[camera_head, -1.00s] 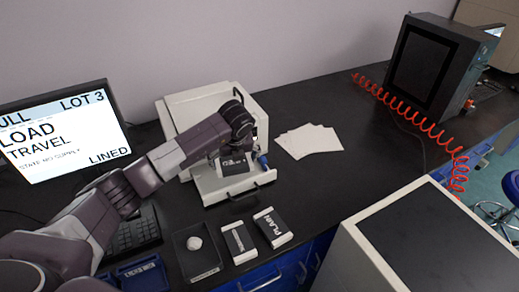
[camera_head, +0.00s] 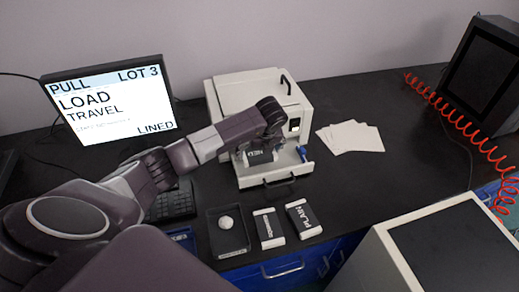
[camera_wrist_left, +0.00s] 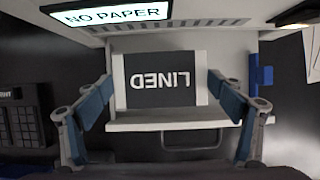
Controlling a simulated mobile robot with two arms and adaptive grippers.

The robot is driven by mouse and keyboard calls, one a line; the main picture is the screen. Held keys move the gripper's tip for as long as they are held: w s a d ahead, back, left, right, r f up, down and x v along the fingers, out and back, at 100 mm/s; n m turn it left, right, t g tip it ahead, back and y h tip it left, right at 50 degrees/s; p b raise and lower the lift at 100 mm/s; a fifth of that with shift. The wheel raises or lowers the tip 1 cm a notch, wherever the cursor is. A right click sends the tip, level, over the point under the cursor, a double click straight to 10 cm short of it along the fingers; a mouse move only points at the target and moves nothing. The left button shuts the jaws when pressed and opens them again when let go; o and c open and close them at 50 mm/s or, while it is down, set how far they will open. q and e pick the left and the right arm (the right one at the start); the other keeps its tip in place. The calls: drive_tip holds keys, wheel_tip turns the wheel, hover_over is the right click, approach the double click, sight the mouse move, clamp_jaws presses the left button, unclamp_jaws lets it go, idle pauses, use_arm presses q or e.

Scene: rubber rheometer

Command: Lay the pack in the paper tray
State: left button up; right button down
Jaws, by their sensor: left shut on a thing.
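The pack, white with a dark label reading LINED (camera_wrist_left: 160,80), is between the two fingers of my left gripper (camera_wrist_left: 165,90), which is shut on it. In the head view the pack (camera_head: 260,156) is at the printer's front, under my left gripper (camera_head: 262,146). The paper tray (camera_head: 285,179) is pulled out of the white printer (camera_head: 232,98). In the wrist view the pack lies flat over the tray (camera_wrist_left: 165,126), within its front edge. I cannot tell whether it touches the tray floor. My right gripper is not in view.
The printer display (camera_wrist_left: 110,14) reads NO PAPER. The monitor (camera_head: 110,105) reads LOAD TRAVEL and LINED. Loose white sheets (camera_head: 350,137) lie right of the printer. A PLAIN pack (camera_head: 304,218), another pack (camera_head: 269,229) and a black tray (camera_head: 213,248) lie in front.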

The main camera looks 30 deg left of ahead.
use_arm(q)
drive_tip(key=shift+f, duration=0.6)
drive_tip(key=o, duration=1.2)
drive_tip(key=shift+c, duration=0.2)
drive_tip(key=shift+p+v, duration=0.7)
drive_tip(key=shift+v, duration=0.3)
drive_tip(key=p+v, duration=0.4)
drive_tip(key=v, duration=0.2)
drive_tip(key=shift+s+d, duration=0.35)
drive_tip(key=shift+f, duration=0.15)
